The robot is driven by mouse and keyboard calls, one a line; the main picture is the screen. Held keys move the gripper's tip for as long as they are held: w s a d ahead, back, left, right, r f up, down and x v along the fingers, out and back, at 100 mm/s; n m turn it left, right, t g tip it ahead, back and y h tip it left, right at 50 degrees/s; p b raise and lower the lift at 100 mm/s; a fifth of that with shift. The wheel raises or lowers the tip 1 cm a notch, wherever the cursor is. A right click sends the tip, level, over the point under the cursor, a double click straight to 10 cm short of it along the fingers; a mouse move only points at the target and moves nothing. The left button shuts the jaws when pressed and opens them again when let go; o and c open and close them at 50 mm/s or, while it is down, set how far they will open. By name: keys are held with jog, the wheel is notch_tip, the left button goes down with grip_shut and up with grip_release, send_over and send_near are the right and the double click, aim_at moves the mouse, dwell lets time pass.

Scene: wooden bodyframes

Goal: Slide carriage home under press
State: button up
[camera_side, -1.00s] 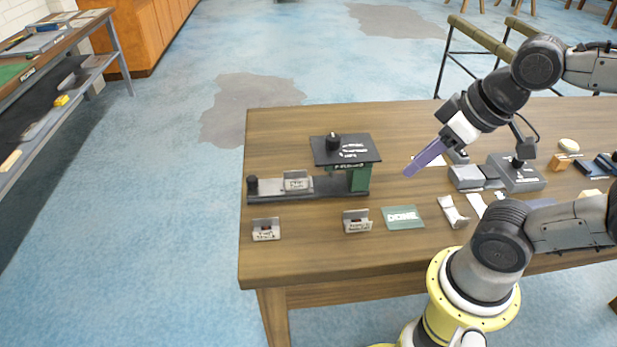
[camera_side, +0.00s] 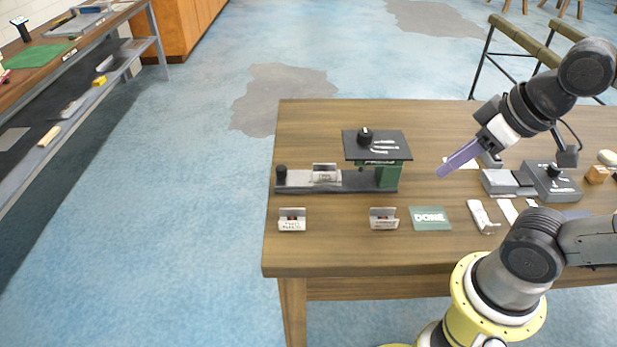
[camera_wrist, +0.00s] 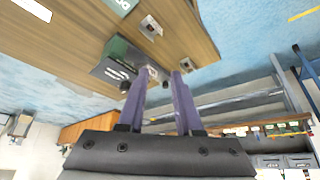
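The press (camera_side: 378,146) has a flat black top with a knob and a green post, and stands on the wooden table. A dark rail (camera_side: 350,182) runs left from under it to a black knob at its left end. The carriage (camera_side: 325,173), a small grey piece with a pale label, sits on the rail left of the press, clear of its top. My gripper (camera_side: 440,174) is above the table, right of the press, apart from it. In the wrist view, its two purple fingers (camera_wrist: 159,74) are spread with nothing held; the press (camera_wrist: 118,68) shows beyond them.
Two small labelled holders (camera_side: 292,219) (camera_side: 383,218) and a green "DONE" card (camera_side: 430,218) lie along the front. Grey blocks and a dark device (camera_side: 552,182) stand to the right. The table between rail and front holders is clear.

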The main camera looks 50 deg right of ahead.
jog(key=o, duration=0.4)
jog(key=shift+s, duration=0.15)
jog(key=shift+o, duration=0.6)
jog(key=w+r, duration=0.4)
jog(key=r, duration=0.2)
jog(key=w+r, duration=0.4)
jog(key=w, duration=0.1)
jog(key=g, duration=0.6)
send_over(281, 168)
notch_tip(281, 168, down, 17)
notch_tip(281, 168, down, 14)
jog(key=shift+f, duration=0.15)
